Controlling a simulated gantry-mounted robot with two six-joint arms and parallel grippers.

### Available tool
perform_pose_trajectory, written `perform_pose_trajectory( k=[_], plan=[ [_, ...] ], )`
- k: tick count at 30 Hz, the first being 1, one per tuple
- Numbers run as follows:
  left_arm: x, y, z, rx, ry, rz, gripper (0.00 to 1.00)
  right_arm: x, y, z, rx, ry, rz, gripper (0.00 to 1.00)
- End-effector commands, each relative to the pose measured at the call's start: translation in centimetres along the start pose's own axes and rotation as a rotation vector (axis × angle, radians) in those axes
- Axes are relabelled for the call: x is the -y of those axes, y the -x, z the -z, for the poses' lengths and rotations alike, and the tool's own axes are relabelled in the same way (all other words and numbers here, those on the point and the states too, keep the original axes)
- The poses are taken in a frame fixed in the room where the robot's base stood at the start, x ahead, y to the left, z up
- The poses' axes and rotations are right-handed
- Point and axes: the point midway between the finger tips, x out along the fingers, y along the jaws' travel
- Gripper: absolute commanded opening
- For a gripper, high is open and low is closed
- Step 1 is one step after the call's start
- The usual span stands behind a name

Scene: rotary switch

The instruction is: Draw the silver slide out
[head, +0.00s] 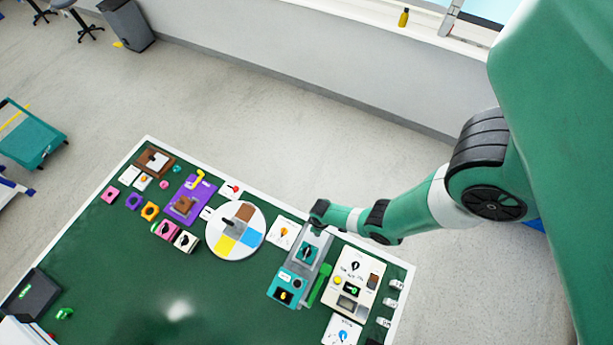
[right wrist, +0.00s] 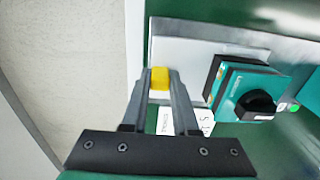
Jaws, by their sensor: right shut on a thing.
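The silver slide (head: 323,242) is a grey plate near the right end of the green table. A teal rotary-switch box (head: 307,253) sits on it. In the right wrist view the slide (right wrist: 190,54) is a pale grey plate, with the teal box and its black knob (right wrist: 260,104) to the right. My right gripper (right wrist: 161,84) is shut on a small yellow piece (right wrist: 160,77) at the plate's near-left end. In the head view my right gripper (head: 318,217) is at the slide's far end, its fingers too small to make out. My left gripper is not in view.
A teal box (head: 286,288) stands at the slide's near end, with a green bar (head: 319,285) beside it. A cream panel (head: 352,286) is to the right. A round coloured board (head: 234,231) is to the left. Bare floor lies beyond the table's white edge.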

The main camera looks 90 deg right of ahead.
Motion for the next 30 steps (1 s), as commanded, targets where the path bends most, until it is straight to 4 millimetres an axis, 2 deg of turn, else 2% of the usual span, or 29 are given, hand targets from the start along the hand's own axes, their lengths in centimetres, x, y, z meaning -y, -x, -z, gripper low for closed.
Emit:
perform_pose_trajectory(
  k=[5,6,10,21,26,30],
  plan=[
    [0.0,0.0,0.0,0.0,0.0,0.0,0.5,-0.2,0.0,0.1,-0.003,0.003,-0.007,0.0],
    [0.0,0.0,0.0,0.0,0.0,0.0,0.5,-0.2,0.0,0.1,-0.003,0.003,-0.007,0.33],
    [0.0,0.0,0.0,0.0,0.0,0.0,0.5,-0.2,0.0,0.1,-0.002,0.002,-0.005,0.56],
    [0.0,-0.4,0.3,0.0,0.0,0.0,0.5,-0.1,0.5,0.1,-0.001,0.002,-0.004,0.57],
    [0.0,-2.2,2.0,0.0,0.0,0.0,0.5,0.0,3.1,0.1,-0.001,0.005,-0.004,0.57],
    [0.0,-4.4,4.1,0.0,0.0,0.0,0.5,0.1,6.2,0.2,0.0,0.01,-0.004,0.57]
  ],
)
